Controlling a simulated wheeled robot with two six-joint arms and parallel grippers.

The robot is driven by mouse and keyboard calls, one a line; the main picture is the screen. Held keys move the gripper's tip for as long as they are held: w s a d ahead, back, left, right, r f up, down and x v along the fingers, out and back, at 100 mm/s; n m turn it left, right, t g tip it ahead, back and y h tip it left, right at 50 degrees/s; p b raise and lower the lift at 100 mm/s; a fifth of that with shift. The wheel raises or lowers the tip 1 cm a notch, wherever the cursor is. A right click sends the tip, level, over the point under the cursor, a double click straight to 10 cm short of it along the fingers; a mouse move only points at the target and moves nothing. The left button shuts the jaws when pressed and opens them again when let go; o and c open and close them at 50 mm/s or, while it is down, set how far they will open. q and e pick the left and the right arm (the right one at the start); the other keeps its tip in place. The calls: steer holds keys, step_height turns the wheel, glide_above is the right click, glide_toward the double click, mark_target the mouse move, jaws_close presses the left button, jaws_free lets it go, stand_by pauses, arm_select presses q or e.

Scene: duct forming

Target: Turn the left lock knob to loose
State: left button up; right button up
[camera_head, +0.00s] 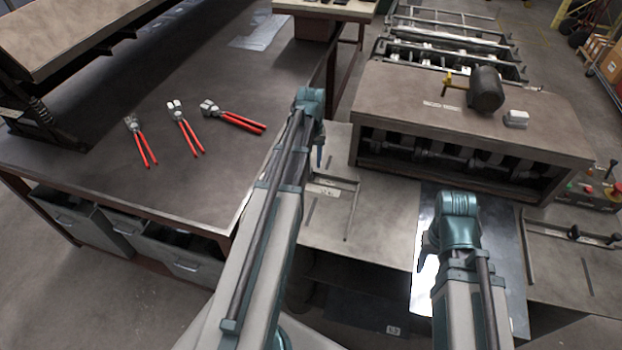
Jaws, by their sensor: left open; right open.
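My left gripper (320,156) points down above the left guide bar (338,179) on the machine's front table. Its fingers show only as a narrow dark shape; it holds nothing that I can see. I cannot make out the left lock knob; my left gripper and arm cover part of that area. A matching right guide bar (555,232) carries a small black knob (575,232). My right gripper (424,250) is open, low over a shiny metal sheet (425,284) on the table, mostly hidden by its own wrist.
The forming machine (415,105) with a motor (486,90) stands behind the table. A control box (590,192) is at the far right. A workbench (85,180) on the left holds several red-handled pliers (186,132). The front table (385,200) is bare between my arms.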

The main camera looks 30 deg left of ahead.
mark_target(311, 172)
arm_select(q)
step_height(311, 172, down, 5)
steer(key=b, duration=0.3)
steer(key=shift+b, duration=0.4)
arm_select(e)
step_height(311, 172, down, 5)
steer(key=shift+r, duration=0.1)
arm_select(q)
steer(key=shift+r, duration=0.1)
jaws_close()
